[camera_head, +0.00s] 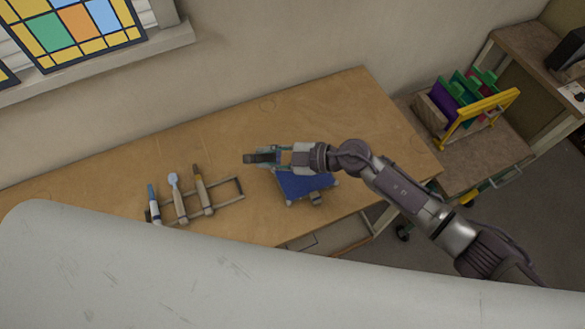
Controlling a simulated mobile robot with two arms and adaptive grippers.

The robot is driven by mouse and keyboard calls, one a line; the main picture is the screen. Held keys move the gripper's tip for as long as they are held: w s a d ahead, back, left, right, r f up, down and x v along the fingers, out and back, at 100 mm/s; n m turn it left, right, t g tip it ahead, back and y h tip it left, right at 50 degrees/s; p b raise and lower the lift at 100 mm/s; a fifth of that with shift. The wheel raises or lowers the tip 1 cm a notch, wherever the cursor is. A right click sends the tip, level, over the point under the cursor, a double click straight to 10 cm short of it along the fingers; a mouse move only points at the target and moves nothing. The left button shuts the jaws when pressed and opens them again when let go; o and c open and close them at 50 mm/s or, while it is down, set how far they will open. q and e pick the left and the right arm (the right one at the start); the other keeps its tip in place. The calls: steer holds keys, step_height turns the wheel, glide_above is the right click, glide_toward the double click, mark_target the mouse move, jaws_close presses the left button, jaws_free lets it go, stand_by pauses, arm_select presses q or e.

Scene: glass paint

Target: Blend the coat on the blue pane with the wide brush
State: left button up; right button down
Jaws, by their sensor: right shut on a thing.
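The blue pane (303,187) lies on small supports on the wooden table (340,110), right of the table's middle. My right arm comes in from the right and passes over the pane's far side. My right gripper (271,157) is at the pane's far left edge, shut on a dark-ended tool (250,159) that looks like the wide brush. The gripper hides part of it, and I cannot tell whether its bristles touch the pane. My left gripper is not in view.
A rack (230,190) left of the pane holds a blue-tipped tool (153,203), a pale round-headed tool (177,195) and a brown-handled tool (202,190). A cart (480,155) with coloured panes in a yellow-framed holder (483,115) stands right. The table's back is clear.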

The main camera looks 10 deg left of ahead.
stand_by(0.3)
steer(key=w+d+b, duration=0.1)
steer(key=d+b, duration=0.5)
steer(key=d, duration=0.9)
steer(key=s+a+f+b, duration=0.2)
steer(key=s+a+f, duration=0.1)
steer(key=a+f, duration=0.1)
steer(key=shift+a, duration=0.35)
stand_by(0.4)
